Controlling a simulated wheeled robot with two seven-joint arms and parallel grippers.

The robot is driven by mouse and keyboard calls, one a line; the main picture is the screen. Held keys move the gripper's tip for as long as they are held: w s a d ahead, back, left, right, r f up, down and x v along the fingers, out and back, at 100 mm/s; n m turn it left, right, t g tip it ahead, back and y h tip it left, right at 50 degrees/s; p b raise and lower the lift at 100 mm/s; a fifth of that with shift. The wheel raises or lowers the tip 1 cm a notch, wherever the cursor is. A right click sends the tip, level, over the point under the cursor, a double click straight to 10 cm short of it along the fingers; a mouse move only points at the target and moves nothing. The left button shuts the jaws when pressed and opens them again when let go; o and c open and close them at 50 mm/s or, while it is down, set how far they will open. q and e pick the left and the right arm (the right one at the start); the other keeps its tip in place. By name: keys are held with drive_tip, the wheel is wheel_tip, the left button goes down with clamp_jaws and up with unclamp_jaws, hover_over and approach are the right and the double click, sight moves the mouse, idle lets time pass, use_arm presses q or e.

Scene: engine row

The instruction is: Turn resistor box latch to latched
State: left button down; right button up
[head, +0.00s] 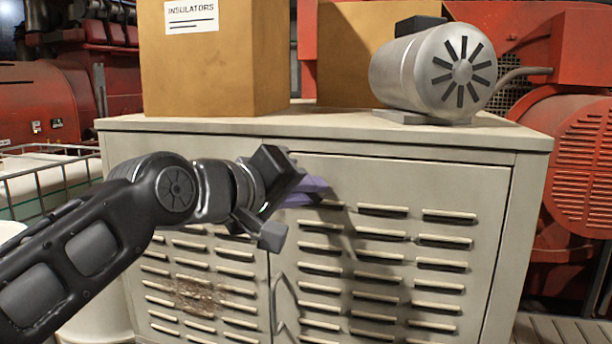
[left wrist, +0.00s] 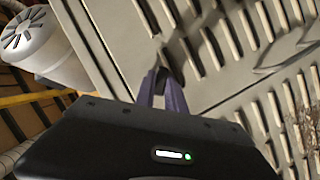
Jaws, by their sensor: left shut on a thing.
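The resistor box (head: 420,178) is a beige-grey metal cabinet with two louvred doors. It fills the middle of the head view, and its front also shows in the left wrist view (left wrist: 120,55). My left gripper (head: 318,190) reaches the upper front near the seam between the doors. Its purple fingers are shut on the dark latch (left wrist: 172,62), seen at the fingertips in the left wrist view. In the head view the latch is hidden behind my gripper. Its exact angle is hard to tell. My right gripper is not in view.
On the box top stand a cardboard box labelled INSULATORS (head: 215,65), another carton (head: 345,50) and a grey motor (head: 430,70). Red machinery (head: 580,150) stands close on the right. A wire basket (head: 50,185) is at the left.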

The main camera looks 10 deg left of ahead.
use_arm(q)
drive_tip(key=shift+d+m+g+y+p, duration=0.2)
drive_tip(key=shift+m+y+p, duration=0.75)
drive_tip(key=shift+m, duration=0.85)
drive_tip(key=shift+d+m+g+y+p, duration=0.15)
drive_tip(key=shift+m+y+p, duration=0.35)
drive_tip(key=shift+m+y, duration=1.05)
drive_tip(key=shift+a+m, duration=0.1)
drive_tip(key=shift+m, duration=0.15)
drive_tip(key=c, duration=1.4)
unclamp_jaws()
drive_tip(key=shift+r, duration=0.1)
